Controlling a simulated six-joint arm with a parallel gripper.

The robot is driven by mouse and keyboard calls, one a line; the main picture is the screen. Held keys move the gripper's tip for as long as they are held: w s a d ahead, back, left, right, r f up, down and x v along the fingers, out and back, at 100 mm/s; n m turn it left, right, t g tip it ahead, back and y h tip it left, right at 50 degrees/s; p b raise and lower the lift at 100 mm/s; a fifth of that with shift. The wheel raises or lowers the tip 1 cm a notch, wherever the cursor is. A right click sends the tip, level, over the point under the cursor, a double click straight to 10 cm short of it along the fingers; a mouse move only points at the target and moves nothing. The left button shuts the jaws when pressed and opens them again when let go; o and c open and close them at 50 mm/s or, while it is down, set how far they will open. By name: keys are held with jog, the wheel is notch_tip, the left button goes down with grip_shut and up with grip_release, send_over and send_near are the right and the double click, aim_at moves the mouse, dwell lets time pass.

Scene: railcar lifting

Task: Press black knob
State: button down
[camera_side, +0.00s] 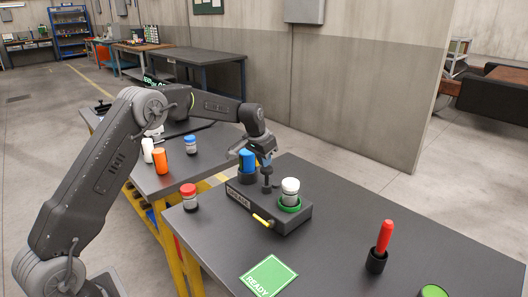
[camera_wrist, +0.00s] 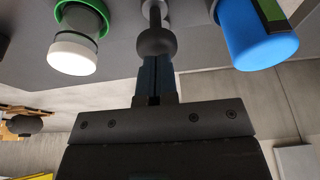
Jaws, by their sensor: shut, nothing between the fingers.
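The black knob (camera_side: 267,171) stands upright on a stem on a dark box (camera_side: 289,222) with a partly legible label on its front. In the wrist view the round knob (camera_wrist: 155,42) is right at my fingertips. My gripper (camera_side: 266,160) is shut and empty, pointing down just above the knob. In the wrist view its narrow bluish fingers (camera_wrist: 155,62) are together and line up with the knob. Whether they touch it I cannot tell.
Close by are a white-capped bottle (camera_side: 290,188) in a green ring (camera_side: 290,204) and a blue cylinder (camera_side: 247,160). A yellow lever (camera_side: 262,220) sticks out in front. A red-capped bottle (camera_side: 189,195) stands left; a red-handled object (camera_side: 384,237) stands right.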

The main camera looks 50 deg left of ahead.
aim_at(264, 170)
jog(key=shift+f, duration=0.1)
jog(key=shift+f, duration=1.9)
jog(key=w+v, duration=0.1)
jog(key=v, duration=1.3)
jog(key=shift+r, duration=0.3)
jog(key=shift+w, duration=0.15)
